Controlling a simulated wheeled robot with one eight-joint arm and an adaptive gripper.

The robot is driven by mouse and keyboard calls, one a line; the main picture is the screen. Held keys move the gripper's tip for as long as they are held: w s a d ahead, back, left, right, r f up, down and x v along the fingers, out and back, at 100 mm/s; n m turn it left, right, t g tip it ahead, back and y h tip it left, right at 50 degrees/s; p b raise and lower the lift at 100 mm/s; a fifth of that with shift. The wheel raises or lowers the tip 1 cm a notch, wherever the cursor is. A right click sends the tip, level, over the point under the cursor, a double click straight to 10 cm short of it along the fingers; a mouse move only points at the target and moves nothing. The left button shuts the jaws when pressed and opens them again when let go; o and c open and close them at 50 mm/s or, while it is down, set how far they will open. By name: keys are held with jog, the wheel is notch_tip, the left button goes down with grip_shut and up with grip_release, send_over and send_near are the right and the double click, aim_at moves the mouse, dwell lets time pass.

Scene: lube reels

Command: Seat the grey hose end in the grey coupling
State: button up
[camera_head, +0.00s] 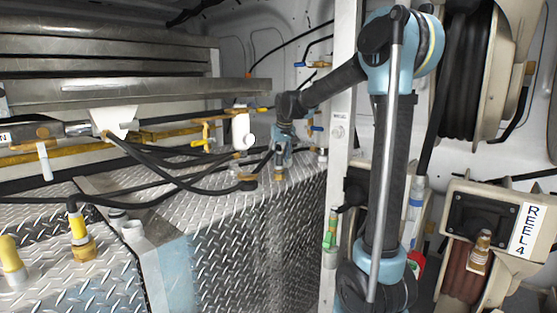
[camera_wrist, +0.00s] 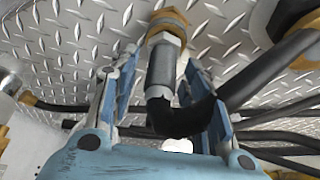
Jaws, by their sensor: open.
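The grey hose end (camera_wrist: 162,72) is a dark grey sleeve on a bent black hose. It points at a brass coupling (camera_wrist: 168,24) on the diamond-plate top and appears to meet it. No gap shows between them, but I cannot tell how deep it sits. My gripper (camera_wrist: 162,65) is open, with one light-blue finger on each side of the sleeve and space visible beside it. In the head view my gripper (camera_head: 280,158) points down over the far part of the tank top, and the brass coupling (camera_head: 279,173) shows just below it. The hose end is mostly hidden there.
Several black hoses (camera_head: 175,180) cross the tank top left of my gripper. A yellow hose end (camera_head: 77,224) stands in a brass fitting at front left. A white post (camera_head: 338,130) is close on the right. A reel housing marked REEL 4 (camera_head: 500,215) is at far right.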

jog(key=v, duration=1.2)
jog(key=s+d+f+m+h, duration=0.1)
jog(key=s+d+f, duration=0.5)
jog(key=s+d, duration=0.25)
jog(key=s+d+f+m, duration=0.1)
jog(key=s+d+f, duration=0.55)
jog(key=s, duration=0.35)
jog(key=s+d+f+m+g, duration=0.1)
jog(key=s+d+f, duration=0.2)
jog(key=s+f, duration=0.5)
jog(key=s+d+f+m+g, duration=0.1)
jog(key=s+d+f, duration=0.3)
jog(key=s+f, duration=0.5)
jog(key=shift+s+f+h, duration=0.2)
jog(key=shift+s+h, duration=0.1)
jog(key=shift+s, duration=0.2)
jog(key=shift+d, duration=0.15)
jog(key=shift+w+f, duration=0.2)
jog(key=shift+w, duration=0.2)
jog(key=shift+c, duration=0.4)
